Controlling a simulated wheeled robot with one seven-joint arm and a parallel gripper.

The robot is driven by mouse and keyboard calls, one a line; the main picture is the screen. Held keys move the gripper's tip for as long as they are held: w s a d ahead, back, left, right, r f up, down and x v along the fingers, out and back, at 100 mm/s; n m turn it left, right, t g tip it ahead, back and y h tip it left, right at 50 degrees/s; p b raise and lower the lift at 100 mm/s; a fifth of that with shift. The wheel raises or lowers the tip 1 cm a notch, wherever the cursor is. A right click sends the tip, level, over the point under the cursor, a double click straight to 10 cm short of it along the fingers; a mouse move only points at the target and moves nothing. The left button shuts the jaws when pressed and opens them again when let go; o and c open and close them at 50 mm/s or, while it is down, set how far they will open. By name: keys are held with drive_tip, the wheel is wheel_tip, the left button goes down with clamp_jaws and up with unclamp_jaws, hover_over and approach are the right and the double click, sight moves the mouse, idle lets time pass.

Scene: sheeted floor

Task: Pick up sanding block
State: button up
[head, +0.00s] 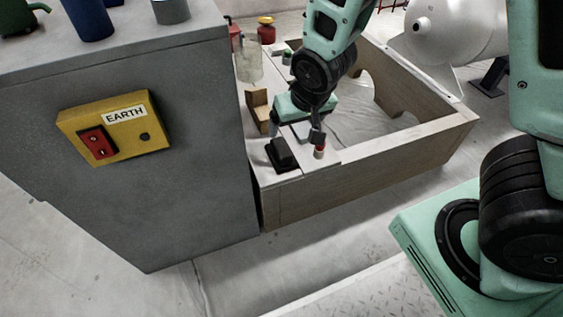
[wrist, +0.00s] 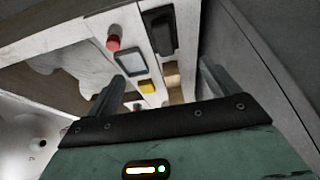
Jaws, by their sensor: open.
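A black block with a raised grip (head: 281,155), which looks like the sanding block, lies on the near left end of the wooden frame's top board. In the wrist view the black block (wrist: 160,32) shows at the top, ahead of the fingers and between their lines. My gripper (head: 297,131) is open and empty, hanging over the board just behind and above the block, apart from it. In the wrist view both fingers of my gripper (wrist: 162,82) are spread, with nothing between them. The arm partly hides the board behind it.
A red and white cylinder (head: 319,152) stands right of the block. A flat dark-edged piece (wrist: 134,62), a yellow item (wrist: 146,86) and a wooden piece (head: 258,108) are close by. A grey cabinet (head: 190,190) rises at left. The frame's middle is open.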

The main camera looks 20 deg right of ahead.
drive_tip(key=b, duration=0.7)
approach(282, 148)
drive_tip(key=x, duration=0.3)
drive_tip(key=d+x, duration=0.1)
drive_tip(key=x, duration=0.1)
drive_tip(key=shift+s+f, duration=0.1)
drive_tip(key=shift+f, duration=0.25)
drive_tip(key=b+x, duration=0.1)
drive_tip(key=x, duration=0.1)
drive_tip(key=b+x, duration=0.2)
drive_tip(key=a+b+x, duration=0.1)
drive_tip(key=x, duration=0.1)
drive_tip(key=shift+w+r, duration=0.1)
drive_tip(key=shift+w, duration=0.1)
drive_tip(key=shift+r, duration=0.1)
drive_tip(key=c, duration=1.2)
